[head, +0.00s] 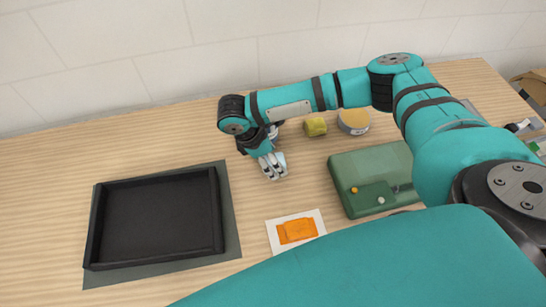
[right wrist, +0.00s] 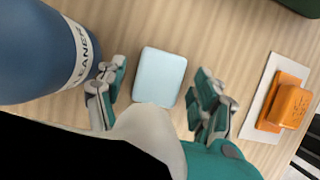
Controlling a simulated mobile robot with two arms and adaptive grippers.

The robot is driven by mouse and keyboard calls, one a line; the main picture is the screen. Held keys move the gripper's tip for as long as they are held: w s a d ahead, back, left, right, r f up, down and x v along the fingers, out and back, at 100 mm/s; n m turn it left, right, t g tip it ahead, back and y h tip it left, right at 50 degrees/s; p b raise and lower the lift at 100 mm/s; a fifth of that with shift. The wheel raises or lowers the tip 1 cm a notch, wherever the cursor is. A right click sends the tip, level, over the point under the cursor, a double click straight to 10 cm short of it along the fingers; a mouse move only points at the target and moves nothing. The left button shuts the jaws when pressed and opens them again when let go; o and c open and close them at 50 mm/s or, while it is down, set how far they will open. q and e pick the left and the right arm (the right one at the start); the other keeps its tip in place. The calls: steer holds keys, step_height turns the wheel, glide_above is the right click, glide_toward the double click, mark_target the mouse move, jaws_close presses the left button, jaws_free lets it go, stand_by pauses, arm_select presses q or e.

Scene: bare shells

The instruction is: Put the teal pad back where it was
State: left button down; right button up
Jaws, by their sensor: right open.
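A pale blue-teal pad (right wrist: 159,77), square with rounded corners, shows in the right wrist view. It appears to lie flat on the wooden table. My right gripper (right wrist: 158,95) is open, with one finger on each side of the pad and a gap to each. In the head view the right gripper (head: 273,167) points down at the middle of the table. The gripper largely hides the pad there. My left gripper is not in view.
A black tray (head: 221,235) sits on a grey mat (head: 232,215) at left. An orange block (head: 297,230) lies on a white square (head: 273,239). A green case (head: 365,165), yellow item (head: 315,126) and round tin (head: 353,121) stand right. A blue cleaner bottle (right wrist: 35,50) is close beside the gripper.

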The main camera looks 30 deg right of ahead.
steer(key=b+v, duration=0.2)
steer(key=v, duration=1)
steer(key=shift+r, duration=0.15)
